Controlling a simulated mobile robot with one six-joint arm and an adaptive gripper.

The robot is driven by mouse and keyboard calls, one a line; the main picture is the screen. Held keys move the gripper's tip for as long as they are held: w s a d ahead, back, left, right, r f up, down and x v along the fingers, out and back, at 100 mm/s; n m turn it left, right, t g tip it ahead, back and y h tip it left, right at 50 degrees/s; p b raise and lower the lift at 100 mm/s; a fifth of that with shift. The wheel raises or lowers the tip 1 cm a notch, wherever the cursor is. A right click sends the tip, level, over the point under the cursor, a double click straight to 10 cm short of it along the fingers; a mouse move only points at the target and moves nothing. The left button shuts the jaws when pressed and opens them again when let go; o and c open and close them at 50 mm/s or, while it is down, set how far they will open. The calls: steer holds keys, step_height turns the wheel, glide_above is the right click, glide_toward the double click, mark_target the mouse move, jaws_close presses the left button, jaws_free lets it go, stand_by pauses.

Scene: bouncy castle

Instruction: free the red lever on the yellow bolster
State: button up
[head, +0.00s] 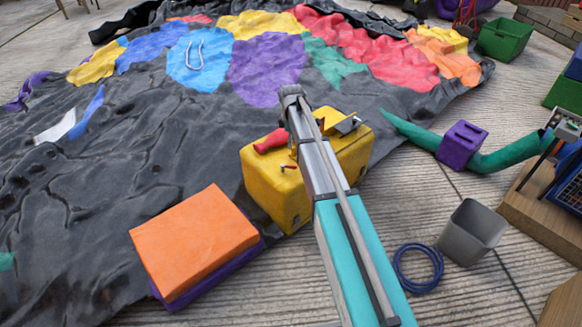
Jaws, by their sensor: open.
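The yellow bolster (262,190) is a block standing on the pavement at the edge of the dark deflated sheet. A small red lever (289,168) shows on its near upper edge, just left of my arm. What holds the lever cannot be made out. A larger red soft-looking thing (272,142) lies on top of the bolster. A dark and metallic piece (348,124) is on its top at the right. My arm crosses in front of the bolster and hides the middle of its top. My gripper cannot be made out past the arm.
An orange block (195,240) on a purple one lies left of the bolster. A grey bin (472,232) and a blue ring (418,268) are at the right. A green tube (510,155) with a purple cuff (461,146) lies beyond. The dark sheet (90,220) covers the left.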

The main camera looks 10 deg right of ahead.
steer(key=shift+f+b, duration=5.95)
steer(key=shift+f, duration=0.3)
jaws_close()
